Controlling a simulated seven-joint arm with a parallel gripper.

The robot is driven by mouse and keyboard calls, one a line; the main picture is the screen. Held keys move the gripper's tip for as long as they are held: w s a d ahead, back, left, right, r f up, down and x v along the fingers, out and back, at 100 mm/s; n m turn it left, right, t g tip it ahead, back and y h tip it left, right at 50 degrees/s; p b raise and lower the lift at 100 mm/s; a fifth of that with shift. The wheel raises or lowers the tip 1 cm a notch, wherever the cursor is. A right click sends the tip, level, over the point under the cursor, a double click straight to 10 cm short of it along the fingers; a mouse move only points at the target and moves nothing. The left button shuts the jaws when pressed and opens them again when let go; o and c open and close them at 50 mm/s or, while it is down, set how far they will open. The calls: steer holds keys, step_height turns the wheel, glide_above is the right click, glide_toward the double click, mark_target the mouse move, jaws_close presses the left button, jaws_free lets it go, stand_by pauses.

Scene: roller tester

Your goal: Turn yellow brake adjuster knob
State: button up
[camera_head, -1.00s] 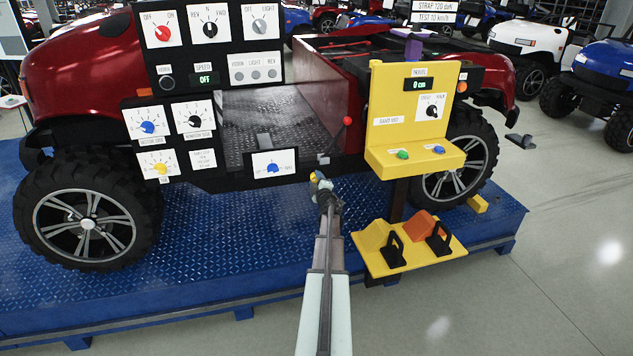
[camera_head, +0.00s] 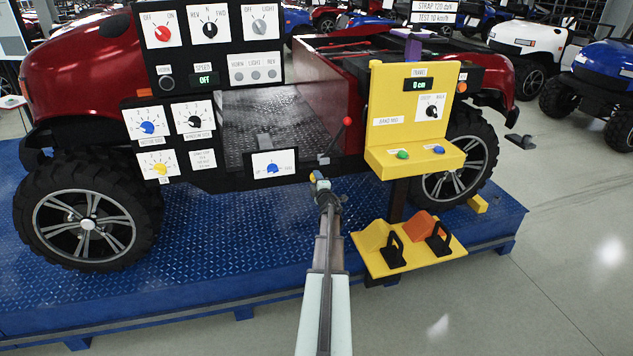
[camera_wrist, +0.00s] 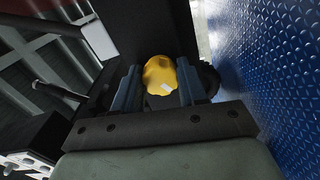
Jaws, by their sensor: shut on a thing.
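The yellow brake adjuster knob (camera_wrist: 160,72) is rounded, with a small white mark on its face. In the wrist view it sits between the two blue-grey fingers of my gripper (camera_wrist: 157,84), which is shut on it. In the head view my gripper (camera_head: 320,182) is at the lower side of the red vehicle, left of the yellow stand. Only a small bit of the yellow knob (camera_head: 312,177) shows there, and my gripper hides the rest.
Black dial panels (camera_head: 225,45) stand at the left, one dial having another yellow knob (camera_head: 160,169). The blue ribbed platform (camera_head: 190,225) lies beneath.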

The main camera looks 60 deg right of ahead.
steer(key=o, duration=1.1)
steer(key=shift+c, duration=0.2)
steer(key=v, duration=1.3)
steer(key=shift+s+a, duration=0.25)
